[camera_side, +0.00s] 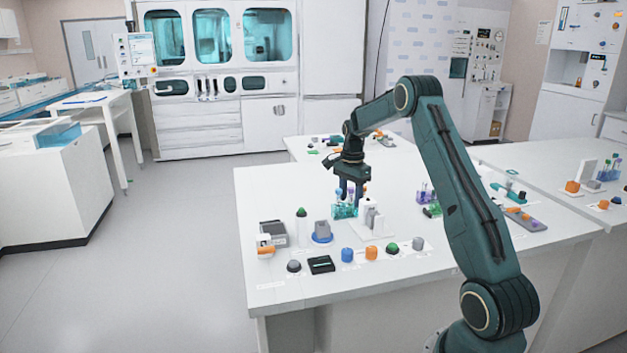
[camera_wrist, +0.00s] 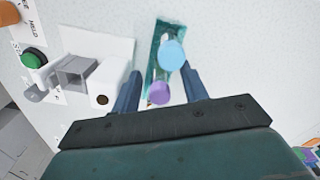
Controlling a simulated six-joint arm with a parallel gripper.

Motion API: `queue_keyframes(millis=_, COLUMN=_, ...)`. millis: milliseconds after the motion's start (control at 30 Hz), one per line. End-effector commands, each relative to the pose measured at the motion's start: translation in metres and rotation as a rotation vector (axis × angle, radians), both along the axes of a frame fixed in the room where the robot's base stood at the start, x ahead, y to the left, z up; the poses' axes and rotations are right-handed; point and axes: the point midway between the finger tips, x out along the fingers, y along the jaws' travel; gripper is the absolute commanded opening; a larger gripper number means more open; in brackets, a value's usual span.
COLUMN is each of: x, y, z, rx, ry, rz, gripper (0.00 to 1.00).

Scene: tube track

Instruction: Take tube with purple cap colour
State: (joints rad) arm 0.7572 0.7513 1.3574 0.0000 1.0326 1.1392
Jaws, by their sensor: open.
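In the wrist view a tube with a purple cap (camera_wrist: 159,93) stands at the near end of a teal rack (camera_wrist: 153,62). A tube with a light blue cap (camera_wrist: 172,54) stands beyond it in the same rack. My gripper (camera_wrist: 161,76) is open, with one finger on each side of the rack and the purple cap between them, nearer the left finger. I see no contact. In the side view the teal rack (camera_side: 344,211) sits on the white table below my gripper (camera_side: 351,193), whose fingers partly hide the tubes.
A white and grey device (camera_side: 373,217) stands just right of the rack; it also shows in the wrist view (camera_wrist: 100,72). Coloured knobs, including a blue one (camera_side: 347,255), line the table front. Another rack with purple tubes (camera_side: 425,194) stands further right.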

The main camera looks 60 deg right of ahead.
Motion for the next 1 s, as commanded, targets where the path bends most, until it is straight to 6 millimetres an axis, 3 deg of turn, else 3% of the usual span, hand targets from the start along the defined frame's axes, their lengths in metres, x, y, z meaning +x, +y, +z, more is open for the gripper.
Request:
queue_keyframes(millis=433, x=-0.0001, y=0.0, z=0.0001, rx=0.0, ry=0.0, rz=0.0, gripper=0.44)
queue_keyframes(millis=467, x=-0.0001, y=0.0, z=0.0002, rx=0.0, ry=0.0, rz=0.0, gripper=0.42)
queue_keyframes(millis=600, x=-0.0001, y=0.0, z=0.0002, rx=0.0, ry=0.0, rz=0.0, gripper=0.14)
queue_keyframes(millis=667, x=-0.0001, y=0.0, z=0.0002, rx=0.0, ry=0.0, rz=0.0, gripper=0.05)
queue_keyframes(millis=1000, x=0.0, y=-0.0001, z=0.001, rx=0.0, ry=0.0, rz=0.0, gripper=0.05)
